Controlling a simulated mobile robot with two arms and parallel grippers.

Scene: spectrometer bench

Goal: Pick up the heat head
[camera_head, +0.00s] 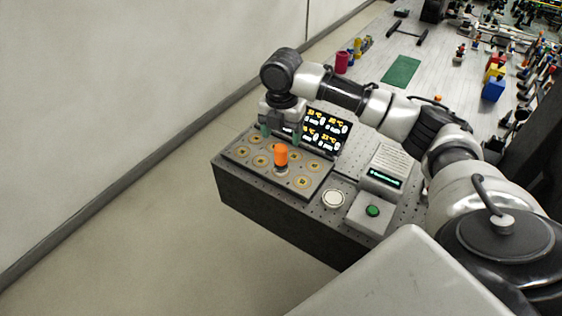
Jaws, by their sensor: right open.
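The item I take to be the heat head is an upright orange-capped piece (281,155), standing on a grey plate (242,157) with gold-ringed round spots, at the near left end of the bench. My right gripper (281,134) reaches in from the right and points down. Its fingers are open, just behind and above the orange cap in the picture. The fingers appear empty, and I cannot tell how far they are from the cap. My left gripper is out of view.
A display (326,133) with yellow readings stands behind the plate. A small lit-screen device (384,167), a white round piece (333,198) and a green-button box (370,213) lie to the right. Floor (170,230) is open left of the bench.

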